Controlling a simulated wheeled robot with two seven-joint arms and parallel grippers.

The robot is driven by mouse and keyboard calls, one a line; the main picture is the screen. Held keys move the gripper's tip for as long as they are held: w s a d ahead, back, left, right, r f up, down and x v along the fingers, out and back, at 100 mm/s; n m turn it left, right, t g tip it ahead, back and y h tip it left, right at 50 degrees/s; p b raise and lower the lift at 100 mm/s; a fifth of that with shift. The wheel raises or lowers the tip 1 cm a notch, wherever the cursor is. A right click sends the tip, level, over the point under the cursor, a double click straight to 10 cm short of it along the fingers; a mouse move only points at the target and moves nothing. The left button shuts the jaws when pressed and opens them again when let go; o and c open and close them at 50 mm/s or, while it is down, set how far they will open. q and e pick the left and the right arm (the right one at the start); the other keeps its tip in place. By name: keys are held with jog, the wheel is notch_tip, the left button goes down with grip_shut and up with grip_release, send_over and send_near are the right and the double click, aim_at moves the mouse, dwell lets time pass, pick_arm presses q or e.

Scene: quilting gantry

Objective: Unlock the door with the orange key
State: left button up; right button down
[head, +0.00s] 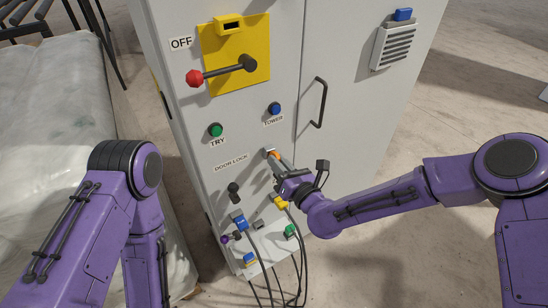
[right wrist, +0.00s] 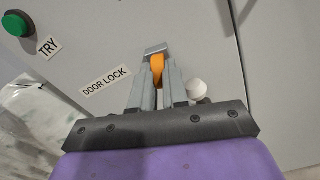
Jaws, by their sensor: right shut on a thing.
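The grey cabinet door (head: 345,120) is closed, with a dark bar handle (head: 319,102). The "DOOR LOCK" label (head: 231,163) is on the panel left of the door; it also shows in the right wrist view (right wrist: 106,81). My right gripper (head: 279,162) is shut on the orange key (right wrist: 157,66), which shows between its fingers (right wrist: 157,88). The key's front end is at the small metal lock piece (right wrist: 155,49), right of the label. The fingers hide much of the key, so I cannot tell how deep it sits. My left gripper is out of view.
Above the lock are a green TRY button (head: 215,130), a blue TOWER button (head: 274,108) and a red-knobbed lever (head: 194,78) on a yellow plate. Below, coloured connectors and black cables (head: 261,254) hang close under my right gripper. Floor is open at right.

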jog(key=shift+m+b, duration=0.8)
jog(key=shift+m, duration=1.1)
jog(key=m+b, duration=0.2)
jog(key=m, duration=0.1)
jog(key=shift+m, duration=0.4)
jog(key=shift+b, duration=0.3)
